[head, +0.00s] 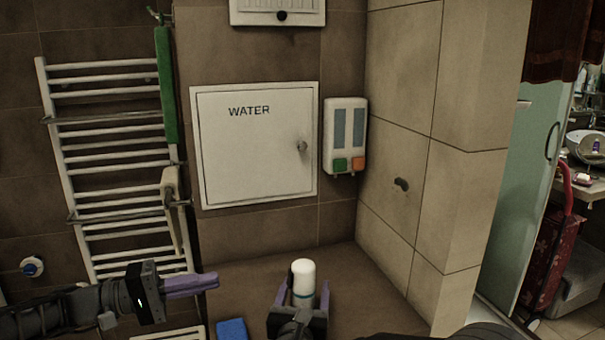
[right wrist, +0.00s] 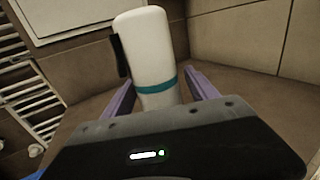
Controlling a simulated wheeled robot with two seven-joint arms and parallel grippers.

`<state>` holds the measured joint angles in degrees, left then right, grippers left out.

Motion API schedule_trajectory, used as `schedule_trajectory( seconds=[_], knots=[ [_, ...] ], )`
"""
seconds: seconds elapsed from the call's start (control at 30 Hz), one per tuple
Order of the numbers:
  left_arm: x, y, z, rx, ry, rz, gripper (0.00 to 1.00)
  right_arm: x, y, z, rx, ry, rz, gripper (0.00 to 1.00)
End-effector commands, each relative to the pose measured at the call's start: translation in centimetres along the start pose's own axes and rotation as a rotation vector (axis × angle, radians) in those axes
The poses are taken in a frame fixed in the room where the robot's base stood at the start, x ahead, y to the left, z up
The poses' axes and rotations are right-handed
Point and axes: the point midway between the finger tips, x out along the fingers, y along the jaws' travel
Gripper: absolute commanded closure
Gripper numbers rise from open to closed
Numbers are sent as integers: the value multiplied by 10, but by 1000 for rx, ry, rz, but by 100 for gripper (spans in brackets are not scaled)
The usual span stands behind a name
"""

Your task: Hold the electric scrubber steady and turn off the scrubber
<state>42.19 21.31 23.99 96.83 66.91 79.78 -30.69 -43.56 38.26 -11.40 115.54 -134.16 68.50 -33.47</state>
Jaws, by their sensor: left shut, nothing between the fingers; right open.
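The electric scrubber (head: 303,272) is a white, rounded cylinder with a teal band, and it stands upright near the bottom middle of the head view. It shows large in the right wrist view (right wrist: 150,50), with a dark part on its left side. My right gripper (head: 304,287) is open, with a purple finger on either side of the scrubber. In the right wrist view a gap shows beside the right finger. My left gripper (head: 212,282) is shut and empty, pointing right, to the left of the scrubber and apart from it. The scrubber's lower end is hidden by my right gripper.
A cabinet marked WATER (head: 255,150) and a dispenser (head: 345,135) hang behind. A blue object (head: 231,329) lies at the bottom, left of my right gripper. A tiled wall (head: 400,150) bounds the right.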

Motion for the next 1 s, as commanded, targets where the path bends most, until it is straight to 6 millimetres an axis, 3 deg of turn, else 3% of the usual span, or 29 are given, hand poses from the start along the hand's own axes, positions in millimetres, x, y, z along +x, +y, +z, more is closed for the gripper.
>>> schedule_trajectory(
  seconds=[0.6,1.0],
  knots=[
    [0,0,0,0,0,0,100,-106,0,0,0,0,2,32],
    [0,0,0,0,0,0,100,-114,0,0,0,0,0,32]
  ],
)
